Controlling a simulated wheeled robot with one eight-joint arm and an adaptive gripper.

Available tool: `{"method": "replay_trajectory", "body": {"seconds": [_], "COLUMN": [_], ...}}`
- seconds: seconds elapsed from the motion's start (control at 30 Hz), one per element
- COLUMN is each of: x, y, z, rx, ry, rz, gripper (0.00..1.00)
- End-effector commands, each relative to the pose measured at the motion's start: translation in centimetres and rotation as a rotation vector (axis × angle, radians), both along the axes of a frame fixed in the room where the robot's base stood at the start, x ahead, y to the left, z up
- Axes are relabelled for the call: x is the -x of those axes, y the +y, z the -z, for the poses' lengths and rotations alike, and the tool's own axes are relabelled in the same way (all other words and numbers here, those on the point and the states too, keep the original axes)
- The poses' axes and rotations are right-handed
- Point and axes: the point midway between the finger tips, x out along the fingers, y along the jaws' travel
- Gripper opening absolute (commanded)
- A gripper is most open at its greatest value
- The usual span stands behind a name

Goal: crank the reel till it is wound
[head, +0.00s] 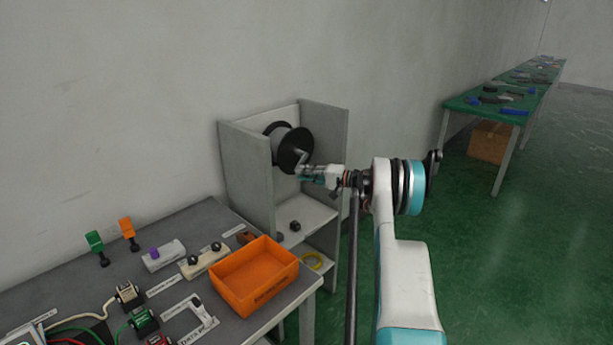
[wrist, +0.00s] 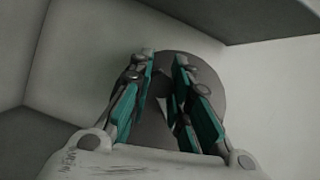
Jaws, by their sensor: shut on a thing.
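The reel (head: 295,148) has dark round flanges and a grey drum and is mounted inside the upper part of a grey open cabinet. Its grey crank (head: 301,157) stands out from the near flange. My gripper (head: 305,171) reaches in from the right and is shut on the crank's end; the exact contact is small and partly hidden. In the wrist view the teal-padded fingers of my gripper (wrist: 168,75) stand in front of the dark disc of the reel (wrist: 205,75). The handle between the fingers is hard to make out. I cannot tell how much is wound.
The grey cabinet (head: 243,175) has side walls close around the reel; dark knobs sit on its shelf (head: 312,215). A grey bench (head: 195,225) at left holds an orange bin (head: 254,277), switches and connectors. A green table (head: 490,108) stands far right. The floor at right is clear.

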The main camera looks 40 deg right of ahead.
Motion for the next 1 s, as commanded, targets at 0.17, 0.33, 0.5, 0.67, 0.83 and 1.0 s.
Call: {"method": "replay_trajectory", "body": {"seconds": [0.17, 0.33, 0.5, 0.67, 0.83, 1.0], "x": [-0.06, -0.06, -0.06, -0.05, -0.02, 0.53], "y": [0.08, 0.08, 0.07, 0.06, 0.06, -0.27], "z": [-0.13, -0.14, -0.15, -0.13, -0.11, -0.14], "rx": [-0.014, -0.015, -0.014, -0.014, -0.013, -0.013], "ry": [0.0, 0.001, 0.0, 0.0, 0.001, 0.001], "rz": [0.001, 0.001, 0.001, 0.001, 0.001, 0.002], "gripper": [0.0, 0.0, 0.22, 0.38, 0.38, 0.38]}}
